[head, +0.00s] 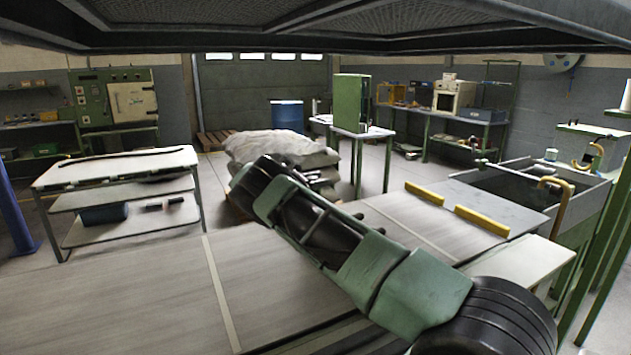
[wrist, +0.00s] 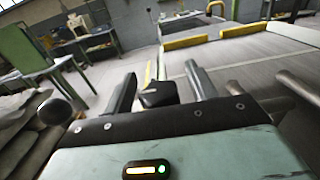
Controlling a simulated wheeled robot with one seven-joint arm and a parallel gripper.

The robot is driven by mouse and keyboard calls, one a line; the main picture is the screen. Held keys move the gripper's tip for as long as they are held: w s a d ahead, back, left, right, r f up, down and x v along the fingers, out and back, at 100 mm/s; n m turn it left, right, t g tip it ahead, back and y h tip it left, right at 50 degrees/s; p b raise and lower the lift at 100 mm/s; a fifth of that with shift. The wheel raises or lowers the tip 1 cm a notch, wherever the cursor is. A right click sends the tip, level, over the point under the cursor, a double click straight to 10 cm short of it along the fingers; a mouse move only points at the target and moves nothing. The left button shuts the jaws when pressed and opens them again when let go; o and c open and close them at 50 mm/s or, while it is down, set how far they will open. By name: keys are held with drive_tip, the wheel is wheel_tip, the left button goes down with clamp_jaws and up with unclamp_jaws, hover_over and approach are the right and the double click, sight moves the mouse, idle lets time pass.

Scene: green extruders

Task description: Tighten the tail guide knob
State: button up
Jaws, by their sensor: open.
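My gripper (wrist: 160,82) shows in the wrist view as two dark, straight fingers with a wide gap between them. It is open. A black knob (wrist: 158,94) appears between the fingers; I cannot tell whether either finger touches it. A round black ball knob (wrist: 55,112) stands to the left of the gripper, outside the fingers. I cannot tell for certain which of the two is the tail guide knob. In the head view my green arm crosses the middle of the picture, and neither knob nor the fingertips can be made out there.
Two yellow bars (head: 424,193) (head: 482,220) lie on the flat grey table. Metal rods (wrist: 298,86) lie right of my gripper in the wrist view. Filled sacks (head: 280,147) are stacked behind my arm. A white-topped bench (head: 120,165) stands left. Floor between the benches is open.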

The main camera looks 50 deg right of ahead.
drive_tip(key=b+v, duration=0.3)
drive_tip(key=v, duration=1.4)
drive_tip(key=shift+w+a+b, duration=0.15)
drive_tip(key=shift+a+b, duration=0.05)
drive_tip(key=shift+b, duration=0.2)
